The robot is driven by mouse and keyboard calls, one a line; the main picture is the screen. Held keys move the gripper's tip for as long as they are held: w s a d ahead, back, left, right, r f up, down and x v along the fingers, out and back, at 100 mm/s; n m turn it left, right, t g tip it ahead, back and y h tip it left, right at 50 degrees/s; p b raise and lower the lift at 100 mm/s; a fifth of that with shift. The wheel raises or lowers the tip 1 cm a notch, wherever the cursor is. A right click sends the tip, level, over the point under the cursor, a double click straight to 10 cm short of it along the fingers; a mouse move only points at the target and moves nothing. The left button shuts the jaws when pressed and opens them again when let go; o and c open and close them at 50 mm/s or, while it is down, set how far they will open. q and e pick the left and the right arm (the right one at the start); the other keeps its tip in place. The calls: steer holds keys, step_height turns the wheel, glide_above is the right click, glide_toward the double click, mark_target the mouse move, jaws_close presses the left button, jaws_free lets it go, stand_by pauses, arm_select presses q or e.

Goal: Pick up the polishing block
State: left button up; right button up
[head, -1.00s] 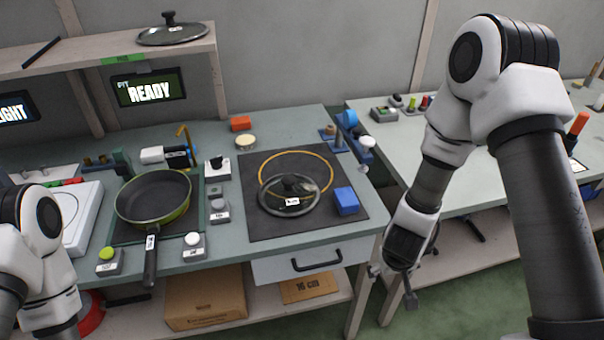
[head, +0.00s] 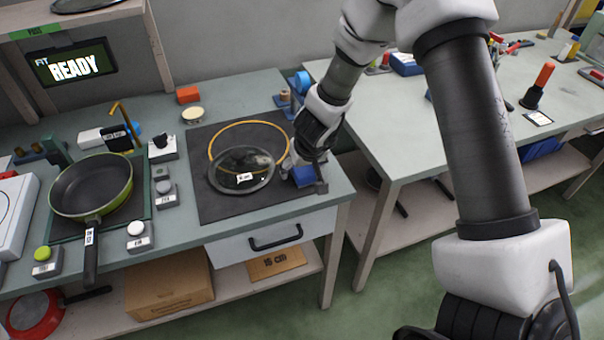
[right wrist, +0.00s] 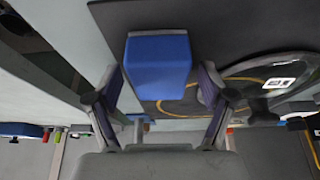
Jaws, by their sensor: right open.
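The polishing block is the blue block (head: 304,176) on the right part of the dark mat (head: 222,212) in the head view. In the right wrist view the blue block (right wrist: 158,66) lies between and just beyond the two fingers. My right gripper (head: 303,172) is open around the block, with one finger on each side; the fingers partly hide the block in the head view. In the right wrist view the gripper (right wrist: 163,95) shows its fingers apart, and I cannot tell whether they touch the block. My left gripper is not in view.
A glass lid (head: 242,172) lies just left of the block, partly over a yellow ring (head: 240,124). A frying pan (head: 92,188) stands farther left. A spool holder (head: 284,100) stands behind the block. A gap separates this bench from the right table (head: 420,145).

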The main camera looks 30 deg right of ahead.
steer(key=shift+s+r, duration=0.1)
steer(key=c, duration=1.3)
steer(key=shift+r, duration=0.25)
step_height(320, 180, up, 3)
steer(key=p, duration=0.3)
steer(key=s+a+b, duration=0.3)
steer(key=s, duration=0.1)
steer(key=s+a+r+b, duration=0.1)
steer(key=s+a+b, duration=0.6)
steer(key=s+b, duration=0.1)
steer(key=shift+a+r, duration=0.25)
